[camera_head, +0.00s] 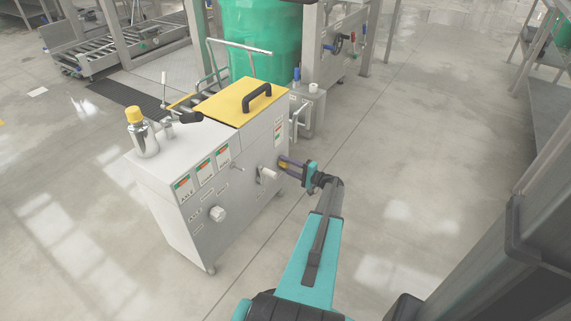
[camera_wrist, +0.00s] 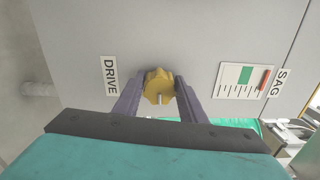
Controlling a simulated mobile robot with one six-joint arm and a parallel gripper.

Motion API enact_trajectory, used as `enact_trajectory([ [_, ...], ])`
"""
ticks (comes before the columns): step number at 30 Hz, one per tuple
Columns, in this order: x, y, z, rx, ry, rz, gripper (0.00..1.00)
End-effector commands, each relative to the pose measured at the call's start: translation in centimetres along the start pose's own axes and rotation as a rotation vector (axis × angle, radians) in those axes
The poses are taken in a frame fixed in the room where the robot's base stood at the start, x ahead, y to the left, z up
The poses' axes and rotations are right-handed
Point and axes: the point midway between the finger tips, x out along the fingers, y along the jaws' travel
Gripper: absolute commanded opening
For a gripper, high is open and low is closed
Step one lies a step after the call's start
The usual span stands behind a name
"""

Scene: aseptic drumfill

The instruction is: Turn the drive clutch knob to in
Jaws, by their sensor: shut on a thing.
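The drive clutch knob (camera_wrist: 158,85) is a yellow lobed knob on the grey side panel of the cabinet, beside a DRIVE label (camera_wrist: 110,76). In the wrist view my gripper (camera_wrist: 157,97) has one dark finger on each side of the knob and is shut on it. A small pale pointer or pin shows at the knob's near edge. In the head view my gripper (camera_head: 288,163) reaches the right end of the cabinet's front panel, and its fingers mostly hide the knob. I cannot read any in or out marking.
A SAG gauge (camera_wrist: 240,79) is right of the knob. The floor to the right is clear.

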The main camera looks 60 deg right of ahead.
Motion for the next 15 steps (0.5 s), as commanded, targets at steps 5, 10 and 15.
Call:
enact_trajectory([
  [5, 0.17, -0.34, -0.42, 0.07, 0.009, -0.003, 0.15],
  [10, 0.17, -0.3, -0.42, 0.099, 0.009, -0.003, 0.15],
  [15, 0.18, -0.27, -0.41, 0.104, 0.008, -0.003, 0.15],
])
